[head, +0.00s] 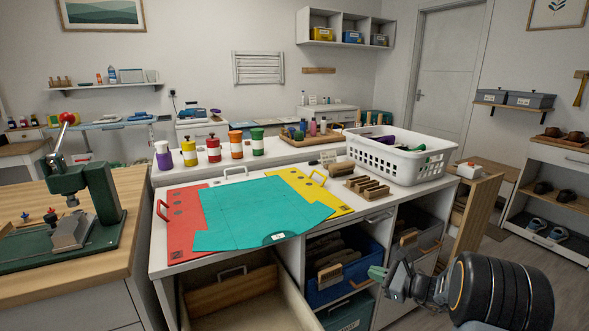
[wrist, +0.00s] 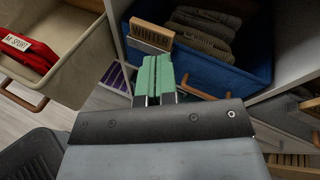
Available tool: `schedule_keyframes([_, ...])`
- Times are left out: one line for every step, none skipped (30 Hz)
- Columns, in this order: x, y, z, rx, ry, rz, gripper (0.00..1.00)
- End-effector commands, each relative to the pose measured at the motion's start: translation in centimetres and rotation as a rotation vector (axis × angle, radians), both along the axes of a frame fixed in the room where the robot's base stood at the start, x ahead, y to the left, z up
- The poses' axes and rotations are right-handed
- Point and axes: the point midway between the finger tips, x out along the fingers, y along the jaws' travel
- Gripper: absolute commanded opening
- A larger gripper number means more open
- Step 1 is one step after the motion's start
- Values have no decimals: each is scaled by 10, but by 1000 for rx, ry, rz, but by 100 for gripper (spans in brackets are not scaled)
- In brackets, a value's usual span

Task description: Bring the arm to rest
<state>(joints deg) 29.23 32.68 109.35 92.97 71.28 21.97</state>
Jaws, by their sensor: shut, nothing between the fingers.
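My gripper (head: 379,273) is at the lower right of the head view, in front of the cubbies below the white worktop. Its two green fingers are shut together with nothing between them. In the wrist view my gripper (wrist: 156,75) points toward a blue bin (wrist: 251,84) in a cubby. The bin carries a wooden label block (wrist: 151,36) and holds folded grey cloth (wrist: 203,34). I cannot tell whether the fingertips touch the bin. My dark arm crosses the lower right of the head view.
The worktop holds a teal sheet (head: 255,212), a red board (head: 181,235), a yellow board (head: 320,195) and a white basket (head: 399,160). An open beige drawer (head: 290,296) juts out left of my gripper. A green press (head: 88,200) stands on the left bench. Floor shows at right.

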Motion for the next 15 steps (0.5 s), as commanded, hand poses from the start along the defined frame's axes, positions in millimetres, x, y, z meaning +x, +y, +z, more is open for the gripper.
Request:
schedule_keyframes([-16, 29, 54, -111, -21, 115, 0])
schedule_keyframes([-28, 44, 70, -181, -30, 183, 0])
schedule_keyframes([-45, 62, 92, -280, -48, 279, 0])
schedule_keyframes([-59, 75, 108, -358, -64, 352, 0])
schedule_keyframes([-74, 86, 124, -440, -82, 428, 0])
schedule_keyframes([-94, 98, 144, -548, -111, 525, 0])
schedule_keyframes([-109, 106, 157, -631, -133, 597, 0])
schedule_keyframes([-124, 111, 170, -711, -158, 668, 0])
schedule_keyframes([-142, 116, 187, -818, -194, 756, 0])
schedule_keyframes([-155, 119, 198, -896, -221, 820, 0])
schedule_keyframes([-168, 120, 209, -974, -250, 882, 0])
schedule_keyframes([-183, 120, 223, -1072, -287, 959, 0])
schedule_keyframes([-193, 119, 232, -1143, -315, 1013, 0])
schedule_keyframes([-202, 117, 241, -1211, -342, 1063, 0])
schedule_keyframes([-213, 114, 253, -1296, -378, 1124, 0])
